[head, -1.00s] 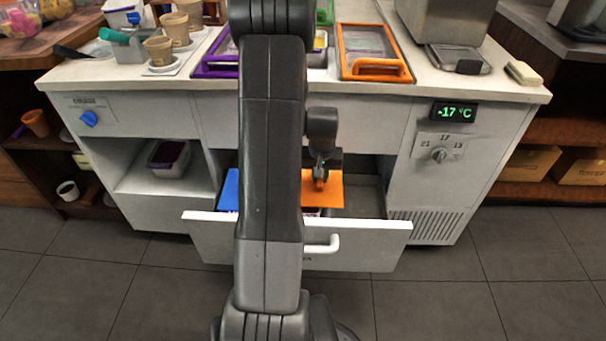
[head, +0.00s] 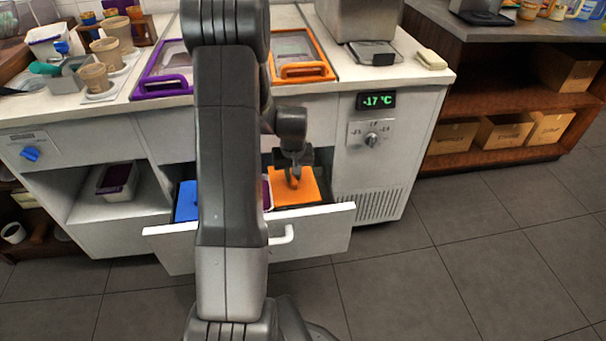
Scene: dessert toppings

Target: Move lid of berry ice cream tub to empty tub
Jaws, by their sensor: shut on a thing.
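An orange lid (head: 309,186) is at the right part of the open drawer. My gripper (head: 294,181) is above the lid and shut on it, at the lid's upper side. I cannot tell how far the lid is raised above the drawer. A pale tub edge with purple contents (head: 267,192) shows just left of the lid, partly hidden by my arm. A blue lid (head: 187,202) lies in the drawer's left part. Whatever is beneath the orange lid is hidden, so I cannot see an empty tub there.
The pulled-out white drawer (head: 318,221) has a front wall with a handle. The counter edge lies above it. A white tub with a dark purple top (head: 116,180) stands in the open left compartment. A wooden shelf with cardboard boxes (head: 502,131) is at right. The floor at right is clear.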

